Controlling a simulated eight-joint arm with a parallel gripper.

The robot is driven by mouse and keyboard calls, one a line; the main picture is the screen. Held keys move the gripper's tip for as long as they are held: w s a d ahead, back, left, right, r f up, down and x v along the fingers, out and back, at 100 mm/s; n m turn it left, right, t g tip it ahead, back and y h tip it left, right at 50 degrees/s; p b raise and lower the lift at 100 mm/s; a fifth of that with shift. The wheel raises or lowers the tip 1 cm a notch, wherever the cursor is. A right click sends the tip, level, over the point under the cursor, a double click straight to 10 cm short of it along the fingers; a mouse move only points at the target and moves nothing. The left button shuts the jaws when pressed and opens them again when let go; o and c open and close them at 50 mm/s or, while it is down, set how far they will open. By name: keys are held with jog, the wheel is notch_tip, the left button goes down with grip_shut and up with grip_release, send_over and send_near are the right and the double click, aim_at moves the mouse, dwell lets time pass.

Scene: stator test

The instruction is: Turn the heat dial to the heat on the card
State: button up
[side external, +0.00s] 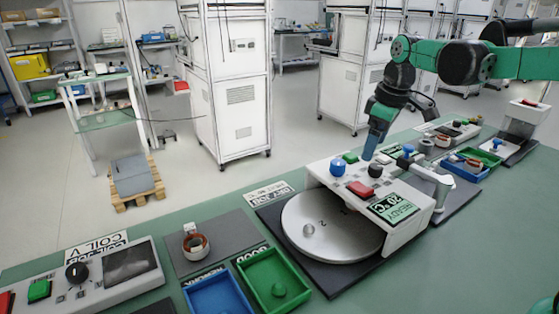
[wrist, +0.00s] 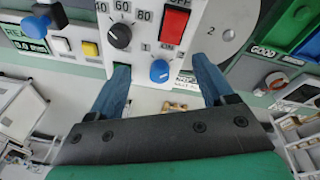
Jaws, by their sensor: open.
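The heat dial (wrist: 120,36) is a round black knob on the white panel, with 40, 60 and 80 printed around it in the wrist view. Its exact setting is unclear. In the side view the dial (side external: 375,170) sits on top of the white machine. My gripper (side external: 371,145) is above it, pointing down. In the wrist view my gripper (wrist: 161,62) is open and empty, its blue fingers apart, with the dial ahead of the left finger. A DRY JOB card (side external: 268,193) lies beside the machine; its small text is unreadable. The display (side external: 393,208) reads READY, 20 °C.
A blue knob (wrist: 160,70) lies between my fingertips in the picture, near a red switch (wrist: 174,20). A silver turntable (side external: 325,228) is under the machine's front. Blue (side external: 218,293) and green (side external: 274,280) trays and a coil (side external: 195,246) are to the left.

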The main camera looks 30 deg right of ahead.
aim_at(376, 166)
jog(key=w+d+f, duration=0.1)
jog(key=d, duration=0.1)
jog(key=w+d+n+g, duration=0.1)
jog(key=d, duration=0.1)
jog(key=w+d+f+n+g, duration=0.1)
jog(key=d, duration=0.1)
jog(key=shift+d+f+y, duration=0.1)
jog(key=shift+f+y, duration=0.25)
jog(key=shift+y, duration=0.05)
jog(key=shift+f, duration=2.75)
grip_shut()
